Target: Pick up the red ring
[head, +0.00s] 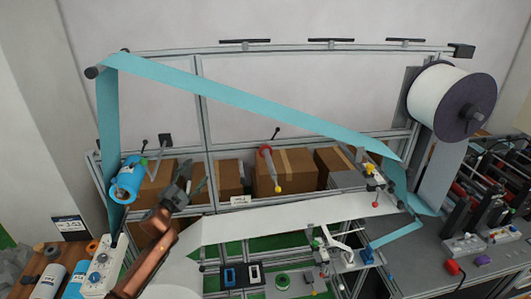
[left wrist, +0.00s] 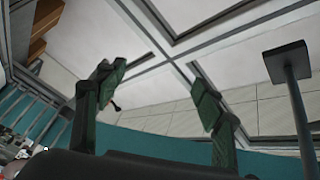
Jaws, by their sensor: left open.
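A small red ring-like piece (head: 265,149) shows at the upper end of a grey rod with a yellow ball at its lower end, in the middle of the head view. It is too small to tell whether it is a separate ring. My left gripper (head: 191,180) is open and empty, to the left of the red piece and a little lower in the picture. In the left wrist view the two green fingers of the left gripper (left wrist: 158,88) stand wide apart with nothing between them. No red ring is clear in that view. My right gripper is not in view.
A metal frame carries a blue band (head: 230,95) and a large white roll (head: 437,97). Cardboard boxes (head: 295,168) stand behind. A white strip (head: 290,219) crosses below. A blue roll (head: 127,182) is close left of my gripper. A dark post (left wrist: 288,64) shows in the wrist view.

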